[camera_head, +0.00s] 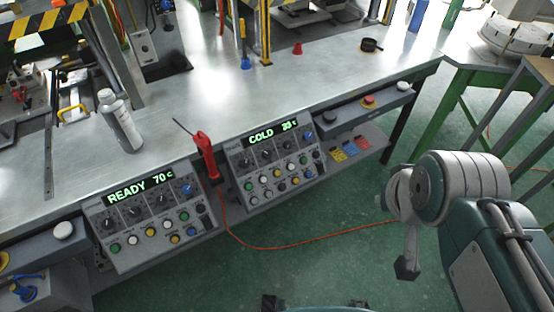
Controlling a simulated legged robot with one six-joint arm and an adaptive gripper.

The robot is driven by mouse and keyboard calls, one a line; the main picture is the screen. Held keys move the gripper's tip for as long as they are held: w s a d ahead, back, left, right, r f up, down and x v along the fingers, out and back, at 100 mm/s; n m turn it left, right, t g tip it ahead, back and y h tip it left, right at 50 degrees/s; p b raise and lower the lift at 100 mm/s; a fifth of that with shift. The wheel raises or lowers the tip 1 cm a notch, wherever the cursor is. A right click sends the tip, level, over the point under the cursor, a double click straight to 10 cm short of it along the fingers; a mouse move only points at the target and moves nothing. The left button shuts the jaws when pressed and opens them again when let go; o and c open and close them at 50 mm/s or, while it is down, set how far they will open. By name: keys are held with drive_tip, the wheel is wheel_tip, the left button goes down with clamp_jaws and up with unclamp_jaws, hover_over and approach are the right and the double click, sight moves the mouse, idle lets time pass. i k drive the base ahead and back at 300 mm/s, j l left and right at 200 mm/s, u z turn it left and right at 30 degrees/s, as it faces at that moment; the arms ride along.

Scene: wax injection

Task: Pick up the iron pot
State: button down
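The iron pot (371,45) looks like a small dark round pan with a short handle. It sits upright on the metal table (330,75), near its far right part. My arm shows at the right, with a thick grey joint and a teal link. A narrow part with a dark end hangs from the joint, in front of the table and well apart from the pot. I cannot make out the gripper's fingers clearly, nor whether they are open or shut. Nothing covers the pot.
A red-handled tool (206,155) stands at the table's front edge, between two control panels reading READY 70c (145,215) and COLD (275,160). A white bottle (119,122) stands at left. A red cone (297,48) and a blue-based tool (245,62) stand left of the pot. An orange cable (300,243) crosses the green floor.

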sight(373, 48)
drive_tip(key=i+l+u, duration=0.15)
drive_tip(key=i+l, duration=0.6)
drive_tip(key=i+l+u, duration=0.1)
drive_tip(key=i+l, duration=0.7)
drive_tip(key=i+l+u, duration=0.15)
drive_tip(key=i+l, duration=0.6)
drive_tip(key=l, duration=0.2)
